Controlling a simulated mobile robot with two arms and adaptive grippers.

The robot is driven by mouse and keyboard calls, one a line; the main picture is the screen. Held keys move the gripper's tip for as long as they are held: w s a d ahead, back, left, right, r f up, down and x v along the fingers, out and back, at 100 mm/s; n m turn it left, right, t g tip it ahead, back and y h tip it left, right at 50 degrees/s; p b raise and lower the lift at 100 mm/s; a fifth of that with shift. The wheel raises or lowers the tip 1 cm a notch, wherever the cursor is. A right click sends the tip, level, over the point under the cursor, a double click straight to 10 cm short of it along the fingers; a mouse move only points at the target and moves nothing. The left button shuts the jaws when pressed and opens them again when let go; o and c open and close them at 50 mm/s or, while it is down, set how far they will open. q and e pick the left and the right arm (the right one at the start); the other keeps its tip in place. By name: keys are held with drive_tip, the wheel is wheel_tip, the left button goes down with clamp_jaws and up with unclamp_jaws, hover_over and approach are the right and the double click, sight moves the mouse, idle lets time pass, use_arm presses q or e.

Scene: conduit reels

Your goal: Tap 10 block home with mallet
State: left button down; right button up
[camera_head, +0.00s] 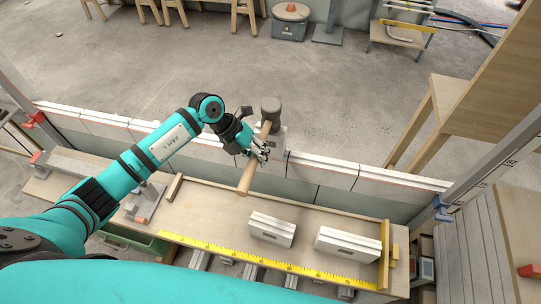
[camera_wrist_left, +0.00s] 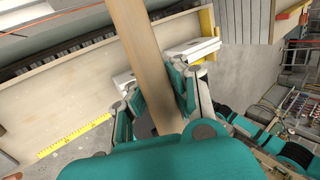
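My left gripper (camera_head: 258,152) is shut on the wooden handle of a mallet (camera_head: 247,179). The mallet's dark head (camera_head: 271,105) points away, up over the low block wall (camera_head: 325,168). In the left wrist view the handle (camera_wrist_left: 143,45) runs between the fingers of the left gripper (camera_wrist_left: 155,92). A pale block (camera_head: 278,137) stands at the wall just below the mallet head, partly hidden by the mallet and gripper. I cannot read a number on it, nor tell whether the head touches it. My right gripper is not in view.
Two white blocks, one left (camera_head: 272,229) and one right (camera_head: 347,244), lie on the wooden bench (camera_head: 200,215). A yellow measuring strip (camera_head: 260,262) runs along its front edge. A metal upright (camera_head: 490,165) and wooden furniture (camera_head: 455,95) stand at right. The concrete floor beyond the wall is mostly clear.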

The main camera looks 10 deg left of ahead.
use_arm(q)
drive_tip(key=shift+r+p, duration=1.7)
drive_tip(key=shift+r, duration=0.7)
drive_tip(key=shift+w+r, duration=0.1)
wheel_tip(320, 180, up, 5)
drive_tip(key=p, duration=0.4)
